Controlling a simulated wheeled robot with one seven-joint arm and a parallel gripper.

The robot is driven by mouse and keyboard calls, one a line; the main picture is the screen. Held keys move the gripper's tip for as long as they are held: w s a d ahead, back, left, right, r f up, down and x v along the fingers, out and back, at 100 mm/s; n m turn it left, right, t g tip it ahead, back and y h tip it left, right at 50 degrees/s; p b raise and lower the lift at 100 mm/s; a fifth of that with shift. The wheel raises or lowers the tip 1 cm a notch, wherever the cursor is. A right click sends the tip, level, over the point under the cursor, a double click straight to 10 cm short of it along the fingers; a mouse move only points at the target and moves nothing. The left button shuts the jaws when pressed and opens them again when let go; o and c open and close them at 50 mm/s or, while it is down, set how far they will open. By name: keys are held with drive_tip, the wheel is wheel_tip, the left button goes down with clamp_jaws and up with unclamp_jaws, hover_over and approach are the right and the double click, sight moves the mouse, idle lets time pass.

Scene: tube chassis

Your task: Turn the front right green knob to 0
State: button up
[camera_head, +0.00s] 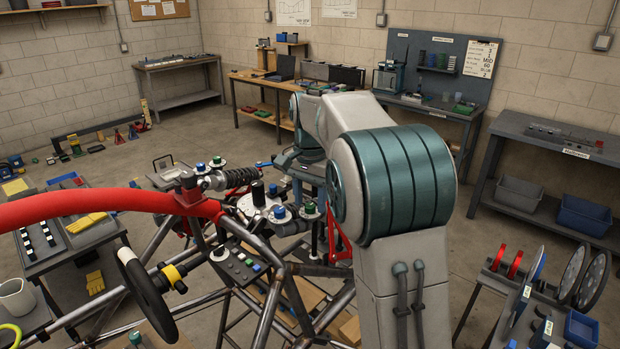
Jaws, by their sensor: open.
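The front right green knob (309,207) sits on a pale round dial on the tube chassis, just left of my arm. A blue knob (280,212) on a similar dial is left of it. Farther back are another green knob (217,160) and another blue knob (198,166). My gripper (290,170) is above and behind the front right knob in the picture, apart from it as far as I can see. It is open and looks empty; my arm hides part of it. The dial markings are too small to read.
The chassis's red tube (110,200) and grey tubes surround the knobs. A black steering wheel (148,300) is at front left, and a small button panel (236,264) lies below the dials. A coil-over damper (225,180) is close by.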

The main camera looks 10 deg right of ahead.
sight(310, 205)
wheel_tip(310, 205, up, 13)
drive_tip(key=shift+r, duration=0.15)
idle(0.5)
drive_tip(key=s+f+n+t+b, duration=0.2)
drive_tip(key=s+f+n+b, duration=0.1)
drive_tip(key=s+f, duration=0.8)
drive_tip(key=s+f+n+t+b, duration=0.1)
drive_tip(key=s+f+n+b, duration=0.2)
drive_tip(key=s+f, duration=0.9)
drive_tip(key=s+n, duration=0.2)
drive_tip(key=s, duration=0.3)
drive_tip(key=shift+n+t, duration=0.4)
drive_tip(key=shift+s, duration=0.1)
